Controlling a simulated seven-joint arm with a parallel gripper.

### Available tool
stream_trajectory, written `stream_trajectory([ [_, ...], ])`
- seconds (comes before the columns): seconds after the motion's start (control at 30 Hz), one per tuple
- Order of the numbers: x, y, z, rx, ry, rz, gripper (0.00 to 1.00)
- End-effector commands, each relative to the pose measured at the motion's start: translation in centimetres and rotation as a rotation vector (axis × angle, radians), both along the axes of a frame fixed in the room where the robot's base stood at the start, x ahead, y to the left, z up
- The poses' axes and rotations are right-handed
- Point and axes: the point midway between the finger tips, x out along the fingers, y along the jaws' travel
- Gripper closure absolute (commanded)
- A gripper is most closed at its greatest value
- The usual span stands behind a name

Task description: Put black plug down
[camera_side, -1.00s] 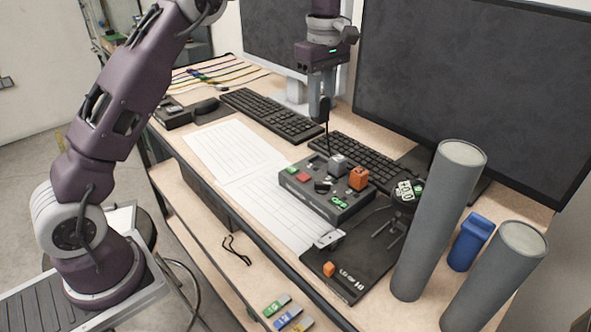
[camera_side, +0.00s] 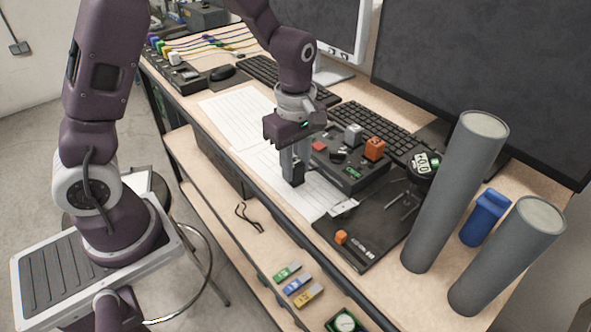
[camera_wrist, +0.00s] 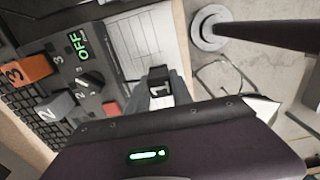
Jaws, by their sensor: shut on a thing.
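My gripper (camera_side: 293,172) is low over the white paper in front of the dark control box (camera_side: 352,180). It is shut on the black plug (camera_side: 298,174). In the wrist view the plug (camera_wrist: 158,78) sits between the fingers, with a white "1" facing the camera. I cannot tell whether the plug touches the paper. The box carries a grey plug marked 2 (camera_wrist: 55,108), an orange plug marked 3 (camera_wrist: 28,70), a red button (camera_wrist: 111,108) and a green OFF display (camera_wrist: 82,47).
Paper sheets (camera_side: 235,118) lie on the desk to the left. A black mat (camera_side: 375,235) with a small orange cube (camera_side: 341,237) lies right of the gripper. Two grey cylinders (camera_side: 455,195) (camera_side: 508,255) and a blue container (camera_side: 485,218) stand at the right. Keyboards and monitors are behind.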

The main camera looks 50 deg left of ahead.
Motion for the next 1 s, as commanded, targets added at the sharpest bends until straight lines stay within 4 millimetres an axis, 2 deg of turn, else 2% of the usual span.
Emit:
stream_trajectory([
  [0.1,0.0,0.0,-1.3,-0.001,0.0,0.002,1.0],
  [0.43,0.0,0.0,-1.6,-0.001,0.0,0.001,1.0],
  [0.47,0.0,0.0,-1.6,-0.001,0.0,0.001,0.67],
  [0.53,0.0,0.0,-1.5,-0.001,-0.001,0.001,0.54],
  [0.87,0.1,0.0,-1.3,-0.001,-0.002,0.001,0.51],
  [1.0,0.2,0.0,1.0,0.0,-0.008,-0.002,0.51],
])
